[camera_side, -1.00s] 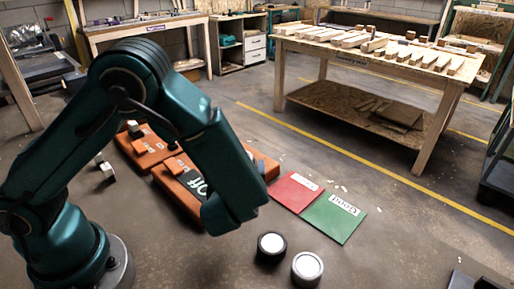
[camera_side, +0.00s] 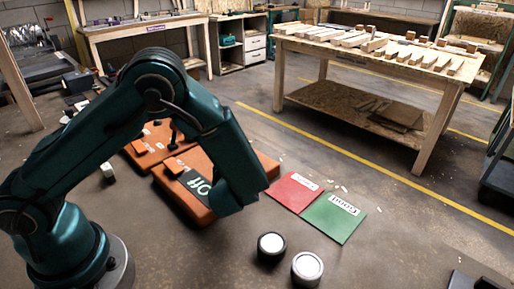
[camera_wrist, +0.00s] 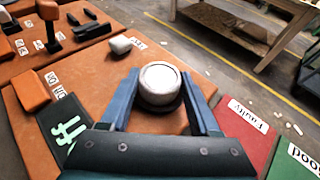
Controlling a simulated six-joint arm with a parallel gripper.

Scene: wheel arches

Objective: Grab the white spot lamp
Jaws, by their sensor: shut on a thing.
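In the wrist view my gripper (camera_wrist: 162,74) is shut on the white spot lamp (camera_wrist: 158,88), a short round piece with a pale top and a darker lower rim. One blue finger lies on each side of it. The lamp appears over the orange board (camera_wrist: 95,70); I cannot tell whether it touches the board. In the side view my own arm hides the fingertips and the held lamp.
Two round pieces, one black-sided (camera_side: 271,246) and one pale (camera_side: 307,268), stand on the floor. A red card (camera_side: 292,190) and a green card (camera_side: 335,217) lie right of the orange board (camera_side: 180,205).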

